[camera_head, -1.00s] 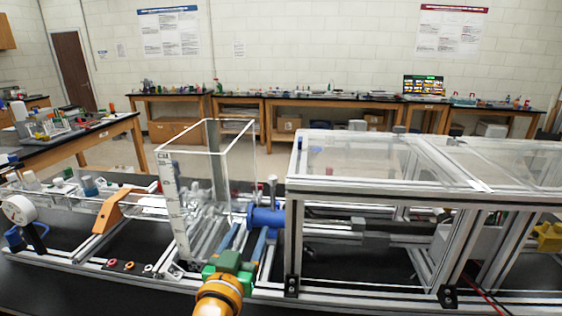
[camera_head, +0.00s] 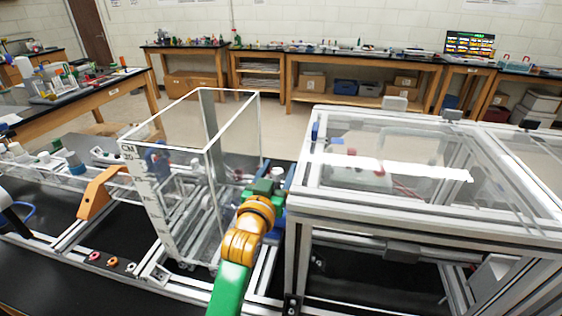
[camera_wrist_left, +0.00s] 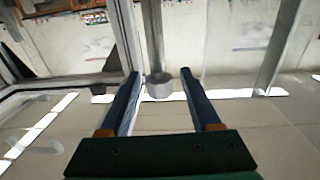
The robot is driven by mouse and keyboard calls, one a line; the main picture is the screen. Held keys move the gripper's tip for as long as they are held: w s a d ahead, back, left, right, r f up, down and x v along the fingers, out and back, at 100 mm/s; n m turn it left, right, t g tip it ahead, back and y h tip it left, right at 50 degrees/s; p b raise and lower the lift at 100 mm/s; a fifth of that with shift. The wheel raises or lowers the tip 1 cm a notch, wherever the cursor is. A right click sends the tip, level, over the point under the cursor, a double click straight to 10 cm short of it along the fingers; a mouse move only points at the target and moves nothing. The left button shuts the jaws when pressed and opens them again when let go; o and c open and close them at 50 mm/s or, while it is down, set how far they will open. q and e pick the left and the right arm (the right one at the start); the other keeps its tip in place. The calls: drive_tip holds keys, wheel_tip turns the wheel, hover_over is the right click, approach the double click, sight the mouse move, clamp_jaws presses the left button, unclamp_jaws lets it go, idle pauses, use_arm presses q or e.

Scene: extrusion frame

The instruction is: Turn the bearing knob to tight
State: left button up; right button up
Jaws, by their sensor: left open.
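The bearing knob (camera_wrist_left: 158,88) shows in the left wrist view as a short grey cylinder on a post, between the two blue fingers of my left gripper (camera_wrist_left: 160,74). Gaps show on both sides of it, so the fingers do not appear to touch it. In the head view my left gripper (camera_head: 278,171) is open, between the clear tank and the clear-topped frame. A small grey end, likely the knob, shows between its fingers there. The blue bearing body is mostly hidden behind my gripper and wrist. My right gripper is not in view.
The clear tank (camera_head: 176,215) with a cm scale stands close left of my left arm. The aluminium frame with a clear top (camera_head: 400,205) stands close on the right. An orange bracket (camera_head: 100,193) is farther left. Lab benches line the back wall.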

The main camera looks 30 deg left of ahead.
use_arm(q)
drive_tip(key=shift+w+a+f, duration=0.1)
drive_tip(key=shift+w+a, duration=0.15)
drive_tip(key=shift+w, duration=0.75)
clamp_jaws()
drive_tip(key=shift+m+h+p, duration=0.4)
drive_tip(key=shift+d+m+h, duration=0.2)
drive_tip(key=shift+m+h, duration=0.35)
drive_tip(key=shift+h, duration=0.4)
drive_tip(key=shift+d+m+h, duration=0.15)
drive_tip(key=shift+m+h, duration=0.4)
drive_tip(key=shift+h, duration=0.4)
unclamp_jaws()
drive_tip(key=shift+w, duration=0.1)
